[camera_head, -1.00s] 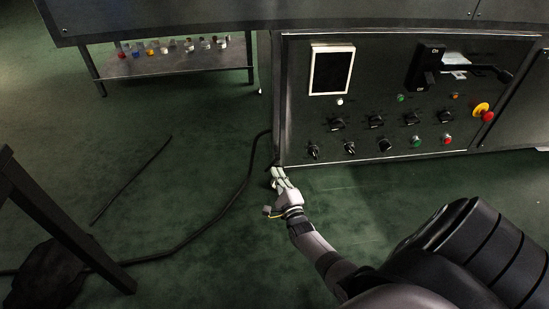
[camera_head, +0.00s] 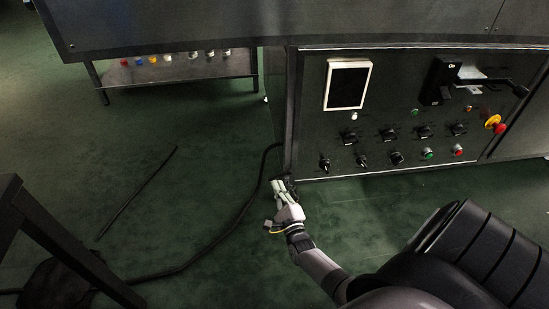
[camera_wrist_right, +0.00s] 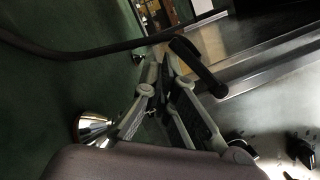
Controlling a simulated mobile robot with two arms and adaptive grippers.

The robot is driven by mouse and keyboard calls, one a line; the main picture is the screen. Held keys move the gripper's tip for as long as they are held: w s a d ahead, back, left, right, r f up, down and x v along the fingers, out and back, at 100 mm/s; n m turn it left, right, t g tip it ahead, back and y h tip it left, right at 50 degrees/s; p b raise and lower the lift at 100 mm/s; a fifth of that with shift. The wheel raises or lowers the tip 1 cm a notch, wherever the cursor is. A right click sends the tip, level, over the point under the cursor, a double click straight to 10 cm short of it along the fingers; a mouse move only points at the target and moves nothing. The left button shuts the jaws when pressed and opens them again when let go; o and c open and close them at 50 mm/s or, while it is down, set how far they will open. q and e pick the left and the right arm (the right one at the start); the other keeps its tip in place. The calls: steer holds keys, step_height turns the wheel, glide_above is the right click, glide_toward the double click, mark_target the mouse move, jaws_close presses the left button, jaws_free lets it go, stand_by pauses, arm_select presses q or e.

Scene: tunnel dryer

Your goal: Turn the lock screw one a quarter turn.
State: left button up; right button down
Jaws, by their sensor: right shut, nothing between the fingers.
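My right gripper (camera_head: 281,184) is shut and empty, at the lower left corner of the control cabinet (camera_head: 308,128). Its fingers meet in the right wrist view (camera_wrist_right: 166,68). A dark elongated piece (camera_wrist_right: 199,67), like a handle or pin, shows right by the fingertips there; I cannot tell whether they touch it. I cannot single out lock screw one for sure. My left gripper is not in view.
The cabinet front carries a white-framed screen (camera_head: 348,66), several black knobs, a black handled switch (camera_head: 440,80) and a red emergency button (camera_head: 499,128). A black cable (camera_head: 222,236) runs along the green floor. A low shelf (camera_head: 170,73) holds small bottles.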

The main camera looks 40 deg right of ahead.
steer(key=shift+w+a+r+p, duration=0.3)
steer(key=shift+a+r, duration=0.4)
steer(key=shift+r, duration=0.2)
stand_by(0.4)
